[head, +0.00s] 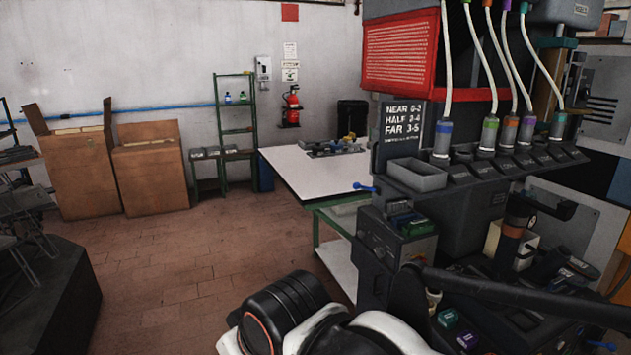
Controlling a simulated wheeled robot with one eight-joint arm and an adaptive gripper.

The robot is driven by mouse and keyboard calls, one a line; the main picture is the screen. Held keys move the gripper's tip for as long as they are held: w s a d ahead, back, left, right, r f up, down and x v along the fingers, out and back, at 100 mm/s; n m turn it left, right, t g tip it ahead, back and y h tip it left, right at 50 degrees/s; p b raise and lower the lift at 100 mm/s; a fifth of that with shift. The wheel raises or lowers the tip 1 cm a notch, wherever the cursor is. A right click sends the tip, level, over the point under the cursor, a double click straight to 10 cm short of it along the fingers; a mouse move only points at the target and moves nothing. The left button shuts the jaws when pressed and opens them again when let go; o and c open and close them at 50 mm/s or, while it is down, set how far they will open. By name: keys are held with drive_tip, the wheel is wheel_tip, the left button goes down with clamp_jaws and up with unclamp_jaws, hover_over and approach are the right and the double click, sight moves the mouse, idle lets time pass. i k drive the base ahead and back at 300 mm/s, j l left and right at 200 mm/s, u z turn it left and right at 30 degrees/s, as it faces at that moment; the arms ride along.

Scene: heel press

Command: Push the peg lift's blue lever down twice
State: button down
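A small blue lever (365,187) with a rounded end sticks out to the left from the side of the dark machine, below its sign. It is roughly level. Another small blue part (599,346) shows at the bottom right edge and is too cut off to make out. No label marks the peg lift, so I cannot tell for sure which blue part belongs to it. Parts of my own arm fill the bottom middle, below and left of the machine. My gripper is not in view.
The dark machine (455,178) with several hoses fills the right side. A black sign (403,122) stands on it. A white-topped table (300,172) is behind its left side. Cardboard boxes (150,172) and a green shelf (236,130) stand by the wall. The brick floor (190,255) at left is open.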

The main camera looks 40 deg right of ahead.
sight(356, 185)
drive_tip(key=i+z, duration=0.2)
drive_tip(key=i, duration=0.2)
drive_tip(key=i+j+z, duration=0.25)
drive_tip(key=i, duration=0.2)
drive_tip(key=i+l+z, duration=0.2)
drive_tip(key=i+z, duration=0.45)
drive_tip(key=i, duration=0.25)
drive_tip(key=i+z, duration=0.35)
drive_tip(key=i, duration=0.15)
drive_tip(key=k, duration=0.15)
